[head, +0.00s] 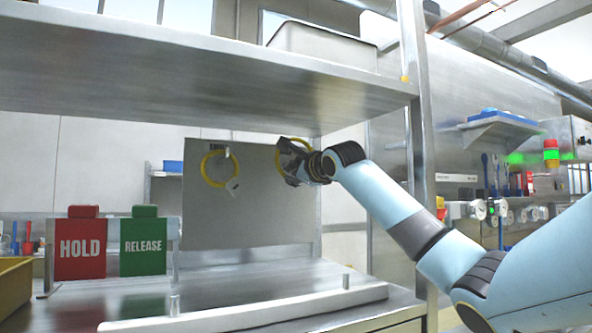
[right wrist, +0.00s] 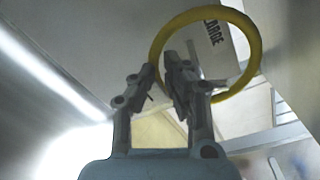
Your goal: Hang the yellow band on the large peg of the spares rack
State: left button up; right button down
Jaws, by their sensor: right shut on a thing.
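The spares rack is a grey upright panel (head: 255,215) under the shelf. My right gripper (head: 290,160) is at its upper right and is shut on a yellow band (head: 279,150). In the right wrist view the band (right wrist: 253,62) is a ring with its left side between the fingertips (right wrist: 165,72). A label reading LARGE (right wrist: 214,33) shows through the ring. A grey bar, perhaps the large peg (right wrist: 212,83), shows inside the ring; I cannot tell whether it passes through. Another yellow band (head: 205,170) hangs at the panel's upper left. My left gripper is not in view.
A red HOLD block (head: 80,245) and a green RELEASE block (head: 146,243) stand left of the panel. A metal shelf (head: 200,75) is close overhead, with an upright post (head: 420,150) at right. A pale rail (head: 250,310) lies on the bench front.

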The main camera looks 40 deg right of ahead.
jog(key=shift+w+f+b, duration=0.15)
jog(key=shift+f+b, duration=1.15)
jog(key=shift+f, duration=0.75)
jog(key=c, duration=0.7)
grip_release()
jog(key=shift+c, duration=0.2)
jog(key=b+v, duration=0.8)
jog(key=v, duration=0.2)
jog(key=shift+f+b, duration=0.25)
jog(key=shift+b, duration=0.15)
